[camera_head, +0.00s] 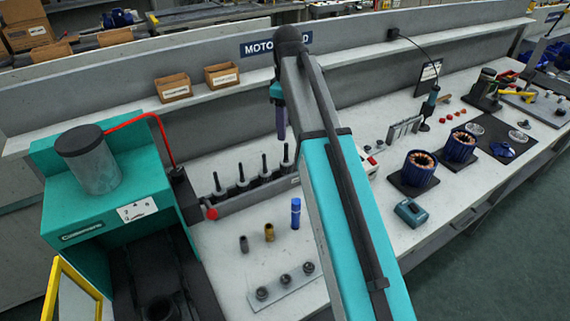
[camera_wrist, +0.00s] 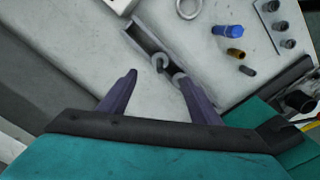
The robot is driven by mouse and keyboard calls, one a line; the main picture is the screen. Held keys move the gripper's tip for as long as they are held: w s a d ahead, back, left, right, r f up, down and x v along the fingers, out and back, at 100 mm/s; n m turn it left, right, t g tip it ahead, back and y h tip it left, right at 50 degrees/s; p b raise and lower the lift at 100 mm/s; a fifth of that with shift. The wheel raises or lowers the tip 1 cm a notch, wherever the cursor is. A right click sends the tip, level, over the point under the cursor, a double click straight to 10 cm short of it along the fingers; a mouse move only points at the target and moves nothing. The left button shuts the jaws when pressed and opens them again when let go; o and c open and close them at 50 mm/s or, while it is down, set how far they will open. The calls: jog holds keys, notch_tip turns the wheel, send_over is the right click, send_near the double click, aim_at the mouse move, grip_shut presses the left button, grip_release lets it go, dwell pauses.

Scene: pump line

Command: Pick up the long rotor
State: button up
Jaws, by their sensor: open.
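Several dark rotors with upright thin shafts stand in a row in a grey rack (camera_head: 250,196) in the head view. The rotor at the right end (camera_head: 287,157) appears close to my gripper; I cannot tell by length which one is the long rotor. My gripper (camera_head: 282,134) hangs above the back of the bench, near the right end of the row, fingers pointing down. In the wrist view my gripper (camera_wrist: 157,76) is open with nothing between its fingers. Part of the rack (camera_wrist: 146,42) and round rotor tops (camera_wrist: 160,63) show beyond the fingertips. My arm hides part of the bench.
Blue (camera_head: 295,214), brass (camera_head: 269,232) and grey (camera_head: 244,244) cylinders stand in front of the rack, with a plate of round parts (camera_head: 285,287) nearer. A teal machine (camera_head: 105,200) is at left. Two cardboard boxes (camera_head: 173,89) sit on the shelf behind. Blue-cased stators (camera_head: 418,170) stand right.

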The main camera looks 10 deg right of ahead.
jog(key=shift+f, duration=0.1)
jog(key=p, duration=0.2)
send_over(286, 159)
jog(key=shift+w+d+f, duration=0.1)
jog(key=shift+w+f, duration=0.05)
jog(key=shift+f, duration=1.95)
jog(key=shift+w+d+f, duration=0.1)
jog(key=shift+w+f, duration=0.05)
jog(key=shift+f, duration=1.95)
jog(key=shift+f, duration=0.1)
jog(key=shift+f+p, duration=0.7)
jog(key=shift+f, duration=1.8)
jog(key=shift+a, duration=0.1)
jog(key=shift+w, duration=0.1)
grip_shut()
